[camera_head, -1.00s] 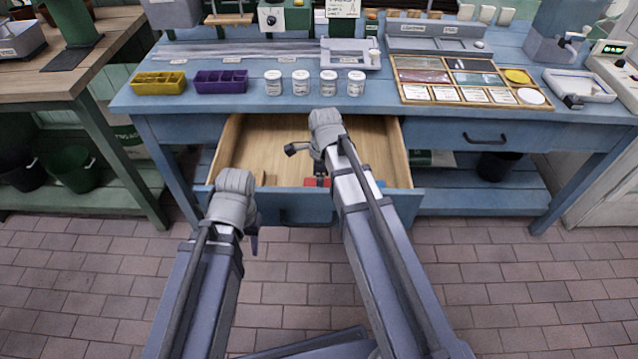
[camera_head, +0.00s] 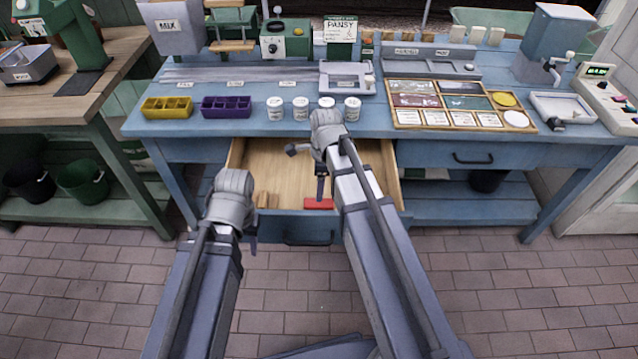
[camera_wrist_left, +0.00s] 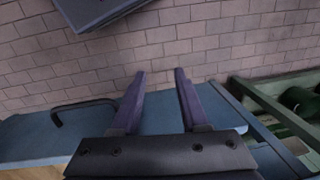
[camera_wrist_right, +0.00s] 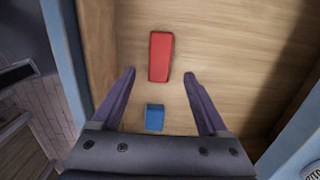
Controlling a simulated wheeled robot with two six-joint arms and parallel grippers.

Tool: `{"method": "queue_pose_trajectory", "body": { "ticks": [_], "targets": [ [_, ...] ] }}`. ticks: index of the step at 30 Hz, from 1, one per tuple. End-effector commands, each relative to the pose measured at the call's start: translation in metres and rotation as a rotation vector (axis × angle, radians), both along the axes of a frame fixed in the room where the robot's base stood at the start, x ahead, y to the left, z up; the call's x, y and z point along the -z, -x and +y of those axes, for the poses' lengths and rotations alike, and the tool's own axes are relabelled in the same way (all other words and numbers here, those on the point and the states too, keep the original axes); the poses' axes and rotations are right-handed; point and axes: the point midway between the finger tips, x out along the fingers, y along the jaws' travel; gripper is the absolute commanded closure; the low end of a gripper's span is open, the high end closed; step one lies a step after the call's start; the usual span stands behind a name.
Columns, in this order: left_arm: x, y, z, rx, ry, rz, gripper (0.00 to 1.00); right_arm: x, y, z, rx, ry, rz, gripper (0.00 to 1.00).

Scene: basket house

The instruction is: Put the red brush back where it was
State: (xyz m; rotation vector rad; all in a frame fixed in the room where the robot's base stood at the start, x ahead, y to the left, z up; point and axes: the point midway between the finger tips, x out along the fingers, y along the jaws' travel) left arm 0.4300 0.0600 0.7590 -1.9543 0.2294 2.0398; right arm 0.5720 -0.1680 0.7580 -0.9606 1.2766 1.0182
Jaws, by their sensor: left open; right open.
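A red block-shaped thing (camera_wrist_right: 160,57), which I take to be the red brush, lies flat in the open drawer (camera_head: 270,160); no bristles show. It also shows near the drawer's front in the head view (camera_head: 318,204). My right gripper (camera_head: 320,195) is over the drawer, open and empty. In the right wrist view, the red thing lies at and past the fingertips (camera_wrist_right: 159,73), and a small blue block (camera_wrist_right: 154,118) lies closer, between the fingers. My left gripper (camera_wrist_left: 160,72) is open and empty in front of the drawer, above the brick floor.
Small wooden pieces (camera_head: 267,200) lie at the drawer's front left. The blue bench (camera_head: 200,128) holds a yellow tray (camera_head: 167,107), a purple tray (camera_head: 227,106), several white jars (camera_head: 301,108) and a compartmented board (camera_head: 455,108). The drawer handle (camera_wrist_left: 85,108) is near my left gripper.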

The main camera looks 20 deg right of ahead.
Motion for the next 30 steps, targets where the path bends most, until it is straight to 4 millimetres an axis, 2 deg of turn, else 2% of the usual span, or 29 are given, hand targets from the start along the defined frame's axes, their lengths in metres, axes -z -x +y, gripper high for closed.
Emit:
{"method": "queue_pose_trajectory", "body": {
  "ticks": [1, 6, 30],
  "targets": [
    [-0.015, 0.0, 0.0, 0.0, 0.0, 0.0, 0.56, -0.015, 0.0, -0.001, 0.0, 0.0, 0.0, 0.23],
    [-0.028, 0.0, 0.0, 0.0, 0.0, 0.0, 0.56, -0.028, 0.001, -0.002, 0.0, 0.0, 0.0, 0.23],
    [-0.028, 0.0, 0.0, 0.0, 0.0, 0.0, 0.56, -0.028, 0.001, -0.002, 0.0, 0.0, 0.0, 0.23]
  ]
}}
